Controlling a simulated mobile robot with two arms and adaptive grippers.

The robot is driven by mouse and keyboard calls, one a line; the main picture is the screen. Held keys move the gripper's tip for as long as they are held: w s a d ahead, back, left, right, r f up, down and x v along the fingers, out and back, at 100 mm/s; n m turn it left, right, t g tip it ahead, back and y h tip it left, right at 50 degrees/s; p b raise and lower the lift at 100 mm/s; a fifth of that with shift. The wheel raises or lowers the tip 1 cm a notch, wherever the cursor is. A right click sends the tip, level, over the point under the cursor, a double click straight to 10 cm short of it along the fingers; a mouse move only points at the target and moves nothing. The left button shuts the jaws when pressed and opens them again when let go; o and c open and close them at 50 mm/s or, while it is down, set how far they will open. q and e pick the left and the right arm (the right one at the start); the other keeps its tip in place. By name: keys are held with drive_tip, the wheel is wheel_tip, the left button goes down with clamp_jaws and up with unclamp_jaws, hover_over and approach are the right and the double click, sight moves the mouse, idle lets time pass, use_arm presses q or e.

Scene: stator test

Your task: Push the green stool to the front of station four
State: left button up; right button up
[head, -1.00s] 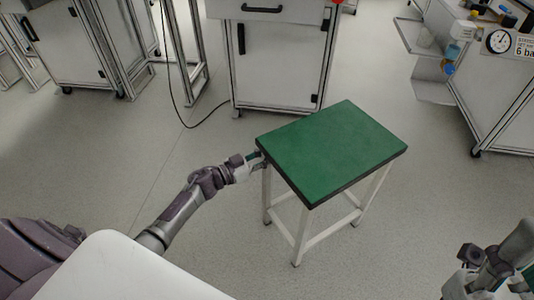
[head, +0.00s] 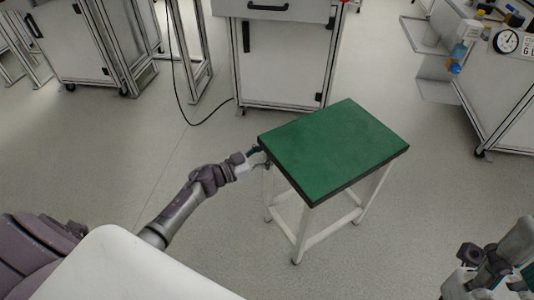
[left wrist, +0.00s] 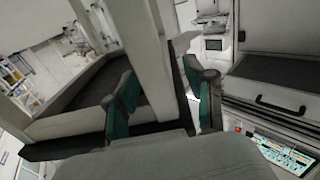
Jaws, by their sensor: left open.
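The green stool (head: 335,150) stands upright on the floor in the middle of the head view, with a flat green seat and white legs. My left gripper (head: 262,158) is at the seat's left corner, close to the top of a leg. In the left wrist view, the teal-padded fingers of my left gripper (left wrist: 162,92) are apart, with a white leg (left wrist: 150,55) of the stool between or just beyond them. Contact is not clear. My right gripper (head: 500,285) is partly in view at the lower right, away from the stool; its fingers are not clear.
A white cabinet station (head: 282,65) stands behind the stool, with a black cable (head: 180,95) on the floor at its left. Another station (head: 500,95) with a gauge (head: 507,41) is at the right. The floor (head: 430,220) right of the stool is clear.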

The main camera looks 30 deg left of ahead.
use_arm(q)
drive_tip(key=v, duration=1.2)
